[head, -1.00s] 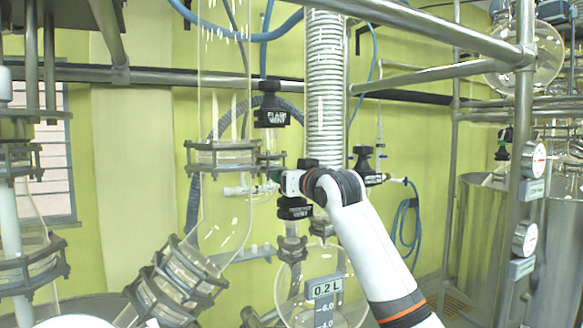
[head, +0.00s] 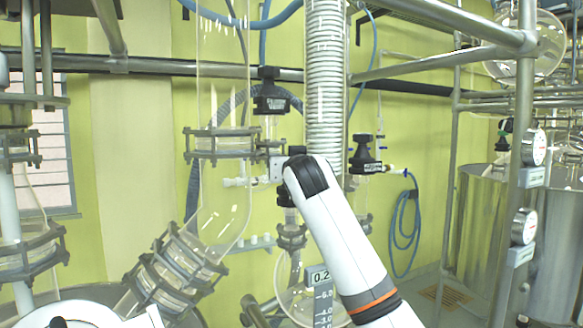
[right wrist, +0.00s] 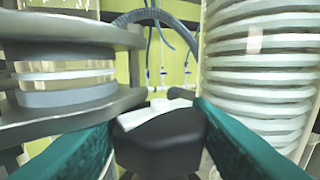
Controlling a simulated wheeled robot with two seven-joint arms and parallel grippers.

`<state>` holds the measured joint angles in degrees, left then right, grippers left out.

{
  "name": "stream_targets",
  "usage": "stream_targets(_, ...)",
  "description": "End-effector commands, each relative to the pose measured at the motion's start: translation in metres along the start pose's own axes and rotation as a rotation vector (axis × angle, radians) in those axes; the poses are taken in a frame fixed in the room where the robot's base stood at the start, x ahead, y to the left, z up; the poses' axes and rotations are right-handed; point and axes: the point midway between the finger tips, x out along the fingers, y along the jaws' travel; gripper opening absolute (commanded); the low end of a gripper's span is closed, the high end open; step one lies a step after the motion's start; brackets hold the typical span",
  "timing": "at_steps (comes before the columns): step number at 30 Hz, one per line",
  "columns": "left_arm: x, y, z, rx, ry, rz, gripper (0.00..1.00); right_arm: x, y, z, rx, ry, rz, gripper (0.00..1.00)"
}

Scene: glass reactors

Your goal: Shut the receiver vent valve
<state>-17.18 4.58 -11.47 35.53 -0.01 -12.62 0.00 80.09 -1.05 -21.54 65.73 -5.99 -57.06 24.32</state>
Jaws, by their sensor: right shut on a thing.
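The receiver vent valve has a black knob (right wrist: 160,148), which shows large at the bottom middle of the right wrist view with a pale top face. My right gripper (right wrist: 162,112) has its two teal fingers on either side of this knob and is shut on it. In the head view the black knob (head: 284,194) is mostly hidden behind my right wrist, and its label cannot be read. The fingertips are hidden there too. The valve sits above the glass receiver (head: 298,300) with the 0.2 display. My left gripper is not in view.
The black flash vent knob (head: 270,92) is just above my right wrist. Another black-knobbed valve (head: 366,155) is to the right. A glass tube with a metal flange (head: 220,145) is close on the left.

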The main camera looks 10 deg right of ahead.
Motion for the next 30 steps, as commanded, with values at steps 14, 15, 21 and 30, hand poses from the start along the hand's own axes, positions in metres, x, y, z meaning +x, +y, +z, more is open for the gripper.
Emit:
stream_targets(14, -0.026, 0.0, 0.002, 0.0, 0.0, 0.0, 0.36, 0.0, 0.003, 0.001, -0.001, 0.007, -0.408, 0.25)
stream_targets(15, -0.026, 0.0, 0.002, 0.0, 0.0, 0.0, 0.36, 0.0, 0.002, 0.0, -0.002, 0.006, -0.422, 0.25)
stream_targets(21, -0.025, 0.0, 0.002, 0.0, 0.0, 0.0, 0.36, 0.0, 0.002, -0.002, -0.001, 0.002, -0.433, 0.25)
stream_targets(30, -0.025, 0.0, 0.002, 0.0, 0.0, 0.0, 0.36, 0.0, 0.001, -0.001, -0.001, 0.002, -0.432, 0.6)
